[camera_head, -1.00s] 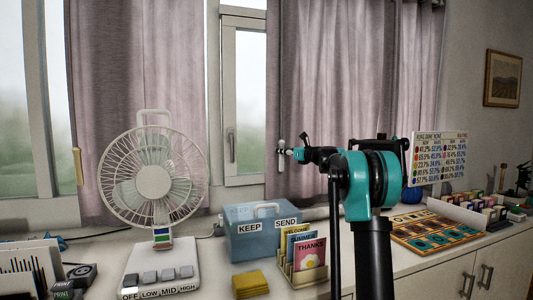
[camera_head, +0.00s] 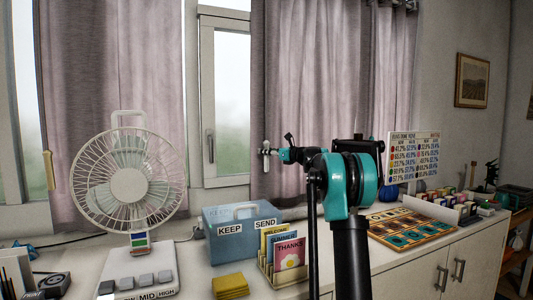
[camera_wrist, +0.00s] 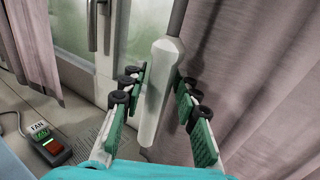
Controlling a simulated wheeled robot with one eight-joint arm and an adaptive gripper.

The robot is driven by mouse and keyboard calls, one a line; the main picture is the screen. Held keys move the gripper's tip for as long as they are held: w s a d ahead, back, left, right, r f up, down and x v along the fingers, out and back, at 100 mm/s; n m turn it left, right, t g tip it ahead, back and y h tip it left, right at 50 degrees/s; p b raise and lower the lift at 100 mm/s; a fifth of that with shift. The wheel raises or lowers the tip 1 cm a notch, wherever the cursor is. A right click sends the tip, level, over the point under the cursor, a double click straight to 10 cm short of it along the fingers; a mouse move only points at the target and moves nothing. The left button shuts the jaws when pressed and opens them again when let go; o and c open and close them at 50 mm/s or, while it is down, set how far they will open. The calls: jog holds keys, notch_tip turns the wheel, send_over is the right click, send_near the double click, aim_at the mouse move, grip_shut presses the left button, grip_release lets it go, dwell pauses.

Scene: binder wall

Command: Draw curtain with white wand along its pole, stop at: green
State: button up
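The white wand (camera_wrist: 162,85) hangs upright in front of the left edge of a mauve curtain (camera_head: 310,90). Its thick white handle also shows in the head view (camera_head: 266,156). My gripper (camera_wrist: 162,88) has its green-padded fingers on either side of the handle, close against it, and seems closed on it; exact contact is hard to see. In the head view my gripper (camera_head: 277,155) is at the wand, left of my arm. Dark rings show at the curtain's top right; most of the pole and any green mark are out of view.
A second mauve curtain (camera_head: 110,80) hangs at left, with a window (camera_head: 228,100) between. On the counter stand a fan (camera_head: 128,180), a blue box (camera_head: 240,232), a card rack (camera_head: 288,250) and a sample board (camera_head: 412,230). A chart (camera_head: 412,158) stands behind my arm.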

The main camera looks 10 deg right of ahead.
jog(key=shift+r, duration=0.15)
notch_tip(320, 180, up, 10)
jog(key=shift+f, duration=0.1)
dwell(0.3)
